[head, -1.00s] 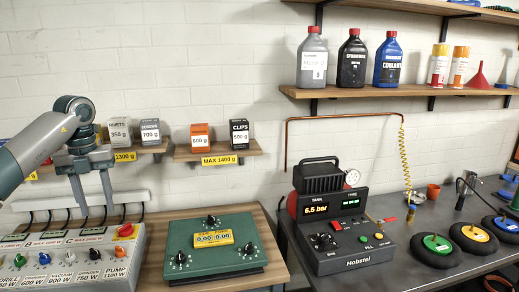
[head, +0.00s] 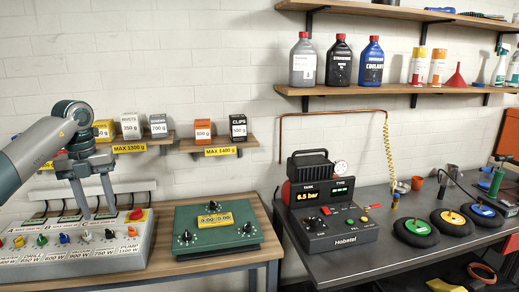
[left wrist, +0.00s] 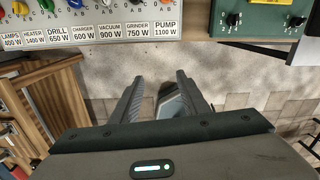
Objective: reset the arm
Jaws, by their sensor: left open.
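My left gripper (head: 93,198) hangs at the left of the head view with its two fingers apart and nothing between them. In the head view its fingertips overlap the grey power panel (head: 128,262), which has coloured knobs and a red button. In the left wrist view the open fingers of the left gripper (left wrist: 157,95) show over the floor below the labelled front edge of the power panel (left wrist: 90,36). My right gripper is not in view.
A green control box (head: 215,242) stands on the wooden bench right of the panel. A black Hobstel compressor (head: 335,235) and several wheels, one with a blue hub (head: 483,211), are on the dark bench. Shelves (head: 350,90) with bottles hang above.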

